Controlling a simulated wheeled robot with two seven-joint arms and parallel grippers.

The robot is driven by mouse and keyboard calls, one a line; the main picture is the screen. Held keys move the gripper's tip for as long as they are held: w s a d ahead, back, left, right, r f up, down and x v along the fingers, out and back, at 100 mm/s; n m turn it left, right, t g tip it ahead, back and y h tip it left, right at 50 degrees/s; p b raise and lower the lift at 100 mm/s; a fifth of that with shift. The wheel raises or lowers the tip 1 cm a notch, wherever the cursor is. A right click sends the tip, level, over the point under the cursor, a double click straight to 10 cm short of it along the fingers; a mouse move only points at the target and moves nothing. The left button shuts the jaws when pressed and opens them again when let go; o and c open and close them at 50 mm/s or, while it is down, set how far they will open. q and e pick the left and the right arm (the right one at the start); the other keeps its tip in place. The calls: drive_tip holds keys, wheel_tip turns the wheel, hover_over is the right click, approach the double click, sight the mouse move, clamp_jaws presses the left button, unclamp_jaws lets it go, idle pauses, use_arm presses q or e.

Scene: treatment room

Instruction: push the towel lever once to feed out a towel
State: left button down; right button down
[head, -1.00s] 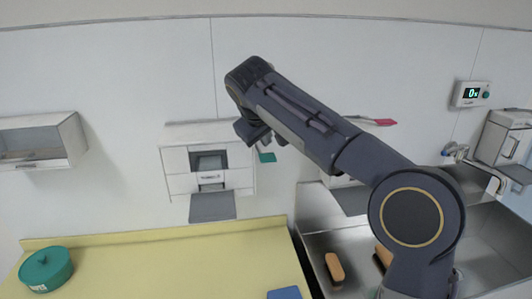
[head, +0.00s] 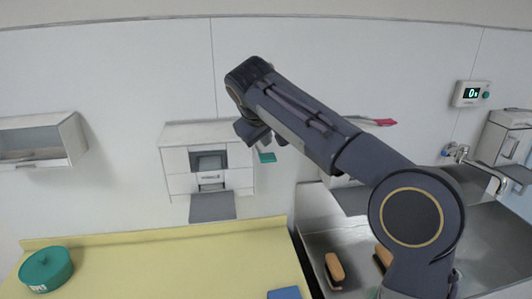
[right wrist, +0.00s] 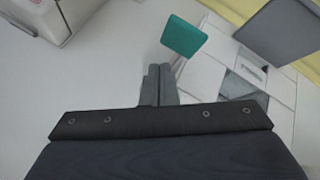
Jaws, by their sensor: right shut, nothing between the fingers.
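The white towel dispenser (head: 178,160) is on the wall left of centre, with a dark window and a grey tray (head: 212,207) under it. A teal lever paddle (head: 267,157) stands out at its right side. In the right wrist view the lever (right wrist: 184,37) is just beyond my right gripper (right wrist: 161,68), whose fingers are shut and empty. The fingertips look close to the paddle's lower edge; I cannot tell whether they touch. In the head view my right wrist hangs just above the lever and hides part of the gripper. My left gripper is not in view.
A yellow counter (head: 160,262) runs below, with a teal round tin (head: 46,270) at left. A steel sink (head: 335,245) with brown-topped brushes (head: 335,267) is at right. A wall cabinet (head: 40,140) is at far left.

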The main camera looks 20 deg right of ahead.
sight(266, 154)
drive_tip(key=shift+f, duration=0.1)
drive_tip(key=shift+f, duration=0.3)
drive_tip(key=shift+s+f+b, duration=0.2)
drive_tip(key=shift+f+b, duration=0.9)
drive_tip(key=shift+f, duration=0.05)
idle(1.1)
drive_tip(key=shift+r, duration=0.1)
idle(0.5)
drive_tip(key=shift+w+r+p, duration=0.15)
drive_tip(key=shift+r+p, duration=1.35)
drive_tip(key=shift+p, duration=0.35)
